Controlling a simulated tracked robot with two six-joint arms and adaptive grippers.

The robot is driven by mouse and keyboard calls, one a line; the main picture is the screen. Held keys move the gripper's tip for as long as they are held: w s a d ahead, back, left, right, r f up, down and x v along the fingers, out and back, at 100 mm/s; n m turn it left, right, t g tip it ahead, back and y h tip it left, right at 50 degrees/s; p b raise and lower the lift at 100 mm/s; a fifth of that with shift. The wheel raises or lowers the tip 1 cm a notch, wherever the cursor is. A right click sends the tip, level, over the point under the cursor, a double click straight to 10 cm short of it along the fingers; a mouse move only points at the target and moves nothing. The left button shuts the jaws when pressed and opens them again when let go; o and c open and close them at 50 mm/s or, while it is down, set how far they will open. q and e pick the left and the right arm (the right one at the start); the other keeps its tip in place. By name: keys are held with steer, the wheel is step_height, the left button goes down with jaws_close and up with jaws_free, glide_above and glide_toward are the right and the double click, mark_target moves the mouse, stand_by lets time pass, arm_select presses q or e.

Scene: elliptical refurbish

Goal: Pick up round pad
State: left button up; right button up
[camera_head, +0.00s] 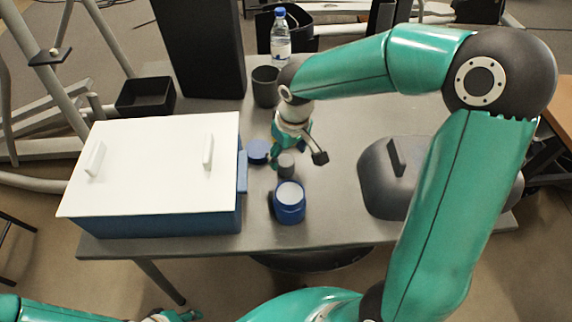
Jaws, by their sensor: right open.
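A small dark grey round piece (286,165) stands on the grey table, just below my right gripper. A blue round disc-like piece (258,151) lies to its left, beside the blue box. I cannot tell for sure which of these is the round pad. My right gripper (298,158) is open and points down, its fingers spread around the area above the grey piece. I see nothing held in it. My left gripper (178,315) shows only partly at the bottom edge, and its jaws are unclear.
A blue jar with a pale top (289,201) stands close in front. A blue box with a white lid (150,165) fills the left. A dark grey handled cover (385,178) is at right. A dark cup (265,87) and a bottle (280,40) stand behind.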

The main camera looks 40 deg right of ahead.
mark_target(286, 160)
steer(key=f, duration=0.4)
steer(key=shift+w+a+f, duration=0.1)
steer(key=shift+w+f, duration=0.1)
steer(key=shift+w, duration=0.05)
steer(key=c, duration=1.1)
steer(key=shift+r, duration=0.2)
step_height(286, 160, up, 20)
steer(key=p, duration=0.2)
steer(key=shift+f+p, duration=0.15)
steer(key=shift+p, duration=0.2)
